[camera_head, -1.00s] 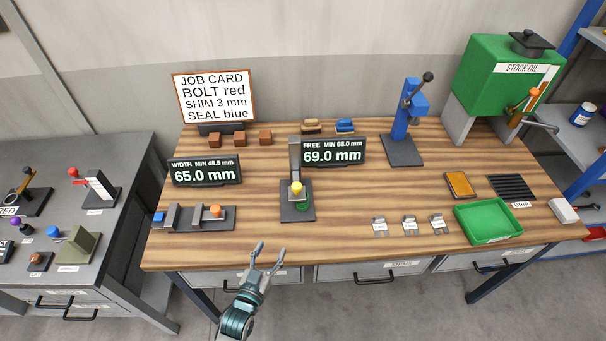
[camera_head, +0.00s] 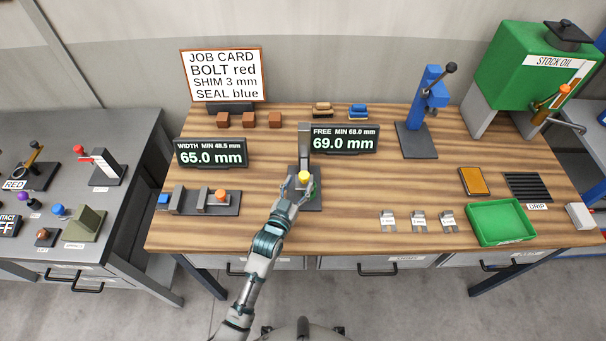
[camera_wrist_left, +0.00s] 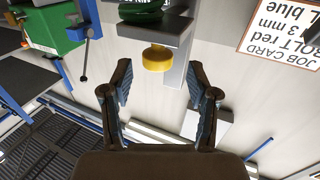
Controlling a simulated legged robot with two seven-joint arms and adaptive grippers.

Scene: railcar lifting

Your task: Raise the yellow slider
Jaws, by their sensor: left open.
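The yellow slider (camera_head: 304,176) is a small round knob on a grey upright column (camera_head: 304,142) that stands on a dark base on the wooden bench. A green part sits at the base beside it, partly hidden by my gripper. My left gripper (camera_head: 299,184) is open, with its fingers close to the knob. In the left wrist view, the yellow slider (camera_wrist_left: 157,58) is just beyond the open fingertips of the left gripper (camera_wrist_left: 160,80), between their lines and apart from them. The right gripper is not in view.
A display (camera_head: 344,140) reading 69.0 mm stands right behind the column. A width fixture (camera_head: 203,201) lies to the left. Small metal shims (camera_head: 418,222) and a green tray (camera_head: 499,222) are to the right. A blue press (camera_head: 425,112) stands at the back.

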